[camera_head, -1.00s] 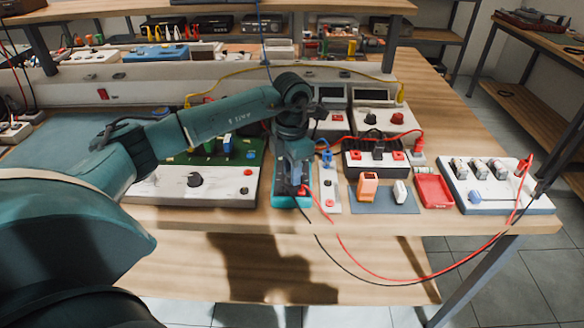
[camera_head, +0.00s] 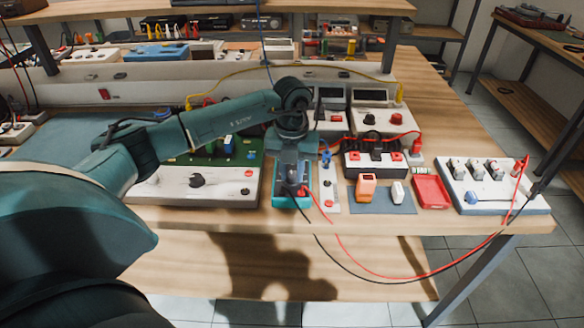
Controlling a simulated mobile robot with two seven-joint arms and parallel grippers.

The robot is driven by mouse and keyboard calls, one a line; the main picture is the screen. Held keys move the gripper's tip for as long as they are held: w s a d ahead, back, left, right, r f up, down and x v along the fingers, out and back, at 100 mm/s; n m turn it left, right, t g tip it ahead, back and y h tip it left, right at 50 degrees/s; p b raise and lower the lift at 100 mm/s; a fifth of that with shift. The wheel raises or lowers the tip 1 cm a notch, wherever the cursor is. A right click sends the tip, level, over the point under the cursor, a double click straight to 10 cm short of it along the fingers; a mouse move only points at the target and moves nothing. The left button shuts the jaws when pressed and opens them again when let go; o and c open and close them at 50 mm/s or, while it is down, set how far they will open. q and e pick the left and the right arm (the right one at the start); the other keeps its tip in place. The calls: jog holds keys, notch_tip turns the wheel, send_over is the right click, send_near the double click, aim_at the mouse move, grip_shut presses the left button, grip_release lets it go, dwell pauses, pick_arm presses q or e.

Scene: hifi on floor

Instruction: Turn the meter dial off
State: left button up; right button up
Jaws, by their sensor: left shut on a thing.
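The meter (camera_head: 291,202) is a small teal-edged box at the front edge of the bench, with a black and a red lead at its lower end. My left gripper (camera_head: 292,180) points down onto its face from above. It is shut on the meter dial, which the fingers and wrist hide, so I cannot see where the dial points. My right gripper is not in view.
A green circuit board with a white front panel (camera_head: 190,187) stands close on the left. A narrow white strip (camera_head: 328,192) is close on the right. Beyond it are a grey mat (camera_head: 382,205), a red tray (camera_head: 432,191) and a white panel with knobs (camera_head: 490,190). Red and black leads loop over the front edge.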

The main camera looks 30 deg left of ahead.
pick_arm(q)
jog(key=n+p, duration=0.1)
jog(key=n, duration=0.3)
jog(key=shift+r+n, duration=0.15)
jog(key=shift+n, duration=0.15)
jog(key=n+p, duration=0.1)
jog(key=n, duration=0.1)
jog(key=shift+n, duration=0.4)
jog(key=shift+n+p, duration=0.4)
jog(key=shift+n, duration=0.5)
jog(key=n+p, duration=0.1)
jog(key=n, duration=0.1)
jog(key=shift+n, duration=0.3)
jog(key=shift+n+p, duration=0.45)
jog(key=shift+n, duration=0.45)
jog(key=shift+n+p, duration=0.65)
jog(key=shift+n, duration=0.75)
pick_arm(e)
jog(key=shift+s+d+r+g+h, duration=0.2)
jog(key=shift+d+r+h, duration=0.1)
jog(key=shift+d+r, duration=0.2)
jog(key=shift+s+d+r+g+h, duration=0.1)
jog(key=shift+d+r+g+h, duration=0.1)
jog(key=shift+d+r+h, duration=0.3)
pick_arm(q)
jog(key=shift+w+n, duration=0.1)
jog(key=shift+n, duration=0.3)
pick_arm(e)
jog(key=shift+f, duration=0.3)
